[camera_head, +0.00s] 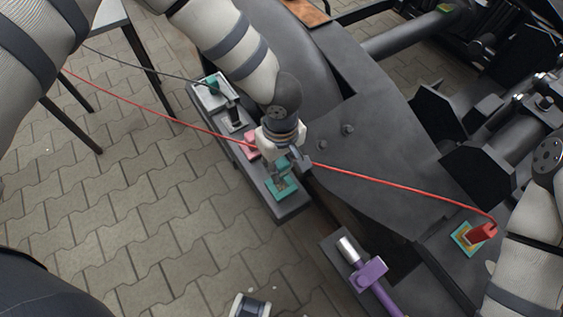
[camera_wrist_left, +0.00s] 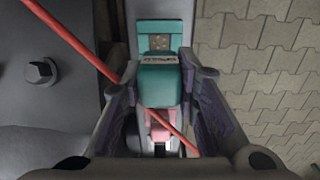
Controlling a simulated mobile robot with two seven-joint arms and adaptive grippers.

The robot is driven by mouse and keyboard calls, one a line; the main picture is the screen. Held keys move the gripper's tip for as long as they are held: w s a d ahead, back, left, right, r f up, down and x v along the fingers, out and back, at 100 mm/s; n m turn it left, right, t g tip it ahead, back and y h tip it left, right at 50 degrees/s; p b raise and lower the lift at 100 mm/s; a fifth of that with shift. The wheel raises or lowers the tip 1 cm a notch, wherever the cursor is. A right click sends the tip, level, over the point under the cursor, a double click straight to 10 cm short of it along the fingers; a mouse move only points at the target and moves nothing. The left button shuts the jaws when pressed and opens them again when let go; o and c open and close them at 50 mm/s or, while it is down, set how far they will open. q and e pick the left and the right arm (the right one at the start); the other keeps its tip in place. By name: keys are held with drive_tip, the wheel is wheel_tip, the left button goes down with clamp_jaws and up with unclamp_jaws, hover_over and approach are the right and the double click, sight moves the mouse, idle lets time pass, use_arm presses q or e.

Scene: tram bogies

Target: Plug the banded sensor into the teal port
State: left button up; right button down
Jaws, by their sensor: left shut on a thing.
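My left gripper (camera_head: 280,168) is above the dark bar, at the teal port (camera_head: 284,190). In the left wrist view, my left gripper (camera_wrist_left: 160,88) is shut on a teal block (camera_wrist_left: 160,84), with a purple-lined finger on each side. I take this block for the banded sensor; a thin pale strip shows at its far edge. The teal port (camera_wrist_left: 160,42), with a brownish middle, lies just beyond the block. I cannot tell whether the block is seated in it. In the head view the gripper mostly hides the block. My right gripper is out of frame.
A red cable (camera_head: 400,184) crosses close by my left gripper to a red plug (camera_head: 483,232) at right. A pink port (camera_head: 251,146) and a pale box (camera_head: 209,94) with a teal plug sit further along the bar. A purple clamp (camera_head: 369,274) stands at lower middle.

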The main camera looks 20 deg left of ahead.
use_arm(q)
drive_tip(key=shift+f, duration=0.1)
